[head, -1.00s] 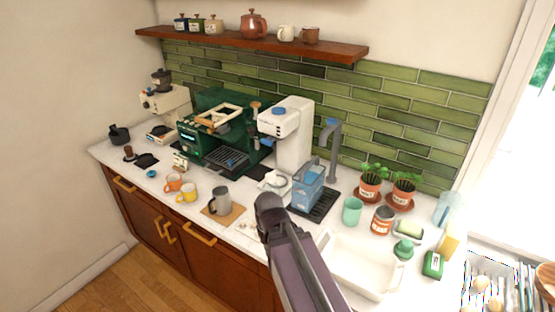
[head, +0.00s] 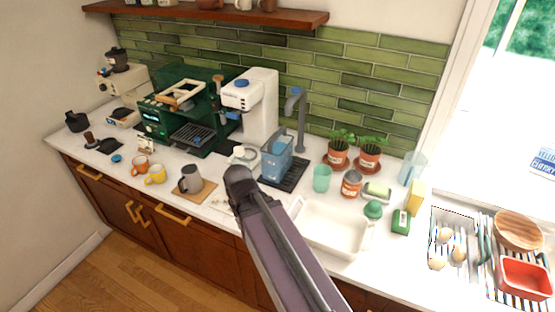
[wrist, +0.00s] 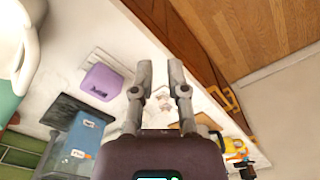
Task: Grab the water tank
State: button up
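The water tank (head: 276,160) is a clear, blue-tinted box with a raised handle. It stands upright on a black drip tray (head: 297,172) below the grey tap, beside the white coffee machine. In the head view my arm crosses the front of the counter and the gripper's fingers cannot be seen.
The white coffee machine (head: 249,107) and grey tap (head: 301,118) stand behind the tank. A mint cup (head: 322,178) is at its right, a grey mug (head: 191,178) at its left. A white basin (head: 333,228) lies in front. A purple block (wrist: 103,82) lies near the tank.

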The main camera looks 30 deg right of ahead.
jog(key=o, duration=0.3)
jog(key=shift+w+d+r, duration=0.2)
jog(key=shift+w+r, duration=0.1)
jog(key=shift+w, duration=0.05)
jog(key=shift+o, duration=0.4)
jog(key=w+d+r+m+t+h+p, duration=0.2)
jog(key=w+d+r+m+h+p, duration=0.2)
jog(key=w, duration=0.6)
jog(key=d+r+p, duration=0.2)
jog(key=d+r, duration=0.1)
jog(key=shift+w+r+m, duration=0.2)
jog(key=shift+w+m, duration=0.2)
jog(key=w+d+r+m+t+h+p, duration=0.2)
jog(key=w+d+r+m+h+p, duration=0.2)
jog(key=w+d+r+p, duration=0.2)
jog(key=w+d+r, duration=0.2)
jog(key=w+r, duration=0.2)
jog(key=w, duration=0.1)
jog(key=shift+m, duration=0.3)
jog(key=shift+w+d+f, duration=0.1)
jog(key=shift+f, duration=0.1)
jog(key=b+x, duration=0.6)
jog(key=x, duration=0.2)
jog(key=shift+d, duration=0.2)
jog(key=shift+w, duration=0.15)
jog(key=shift+f, duration=0.1)
